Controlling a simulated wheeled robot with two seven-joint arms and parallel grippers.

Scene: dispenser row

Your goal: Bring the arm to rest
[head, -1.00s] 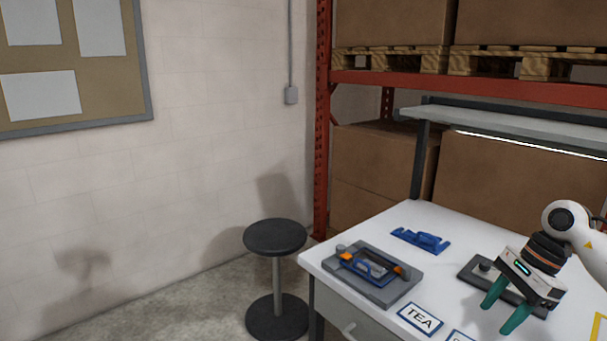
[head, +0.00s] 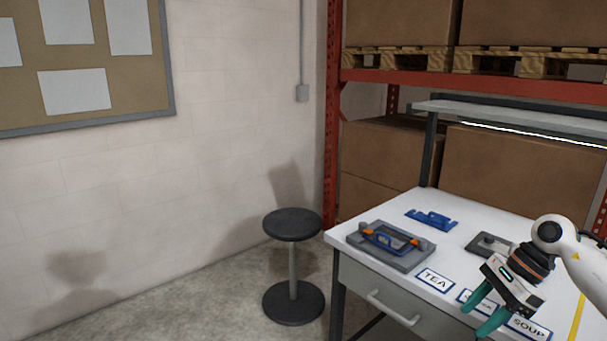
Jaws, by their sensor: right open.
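My right gripper (head: 481,309) has green fingers and hangs at the lower right in the head view. Its fingers are apart, with nothing seen between them. It is over the front part of the white table (head: 391,212), near the labels, and covers part of them. My left gripper is not in view.
On the table are a grey fixture (head: 400,258) with blue and orange parts, a blue bracket (head: 431,219) and a dark grey plate (head: 477,247). Labels read TEA (head: 435,280) and SOUP (head: 530,327). A black stool (head: 292,224) stands left of the table.

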